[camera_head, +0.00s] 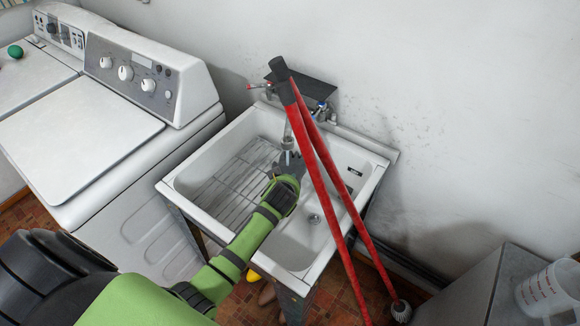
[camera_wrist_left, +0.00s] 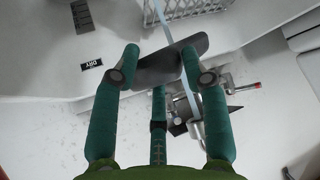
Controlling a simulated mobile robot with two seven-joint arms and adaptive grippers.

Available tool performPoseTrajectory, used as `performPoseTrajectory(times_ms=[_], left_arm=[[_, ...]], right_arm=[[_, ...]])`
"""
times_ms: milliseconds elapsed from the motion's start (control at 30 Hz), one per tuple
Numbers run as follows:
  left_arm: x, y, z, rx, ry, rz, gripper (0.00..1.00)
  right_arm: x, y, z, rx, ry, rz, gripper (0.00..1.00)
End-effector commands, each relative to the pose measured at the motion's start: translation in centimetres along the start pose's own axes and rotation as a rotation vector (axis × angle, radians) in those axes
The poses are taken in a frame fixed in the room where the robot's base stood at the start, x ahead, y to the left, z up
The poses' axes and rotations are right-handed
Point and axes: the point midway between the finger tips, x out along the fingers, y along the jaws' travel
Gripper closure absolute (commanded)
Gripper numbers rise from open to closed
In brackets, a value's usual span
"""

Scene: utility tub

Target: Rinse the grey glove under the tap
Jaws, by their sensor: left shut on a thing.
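The grey glove (camera_head: 291,160) is in my left gripper (camera_head: 285,172), over the tub (camera_head: 178,203) and just below the tap (camera_head: 288,143). In the left wrist view the dark grey glove (camera_wrist_left: 158,68) is pinched between the green fingers of my left gripper (camera_wrist_left: 166,66). The tap and its red-marked handle (camera_wrist_left: 254,86) show behind it there. A thin pale bluish stream (camera_wrist_left: 181,80) runs from the tap across the glove. Most of the glove is hidden by the gripper in the head view. My right gripper is not in view.
A wire rack (camera_head: 236,188) lies in the tub's left part; a drain (camera_head: 315,219) is at right. Long red handles (camera_head: 322,160) lean across the tub's right side. A washer (camera_head: 120,150) stands left, a jug (camera_head: 548,290) right.

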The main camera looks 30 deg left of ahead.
Motion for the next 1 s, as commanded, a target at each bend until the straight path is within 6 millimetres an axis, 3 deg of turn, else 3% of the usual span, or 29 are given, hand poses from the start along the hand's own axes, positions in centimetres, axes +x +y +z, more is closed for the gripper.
performPoseTrajectory(times_ms=[167, 1000], left_arm=[[-0.6, 0.1, 0.4, 0.0, -0.002, 0.001, 0.99], [-6.6, 0.6, 6.4, 0.0, -0.002, 0.0, 0.99]], right_arm=[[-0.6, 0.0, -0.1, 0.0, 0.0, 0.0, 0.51], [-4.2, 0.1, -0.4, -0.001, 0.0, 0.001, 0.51]])
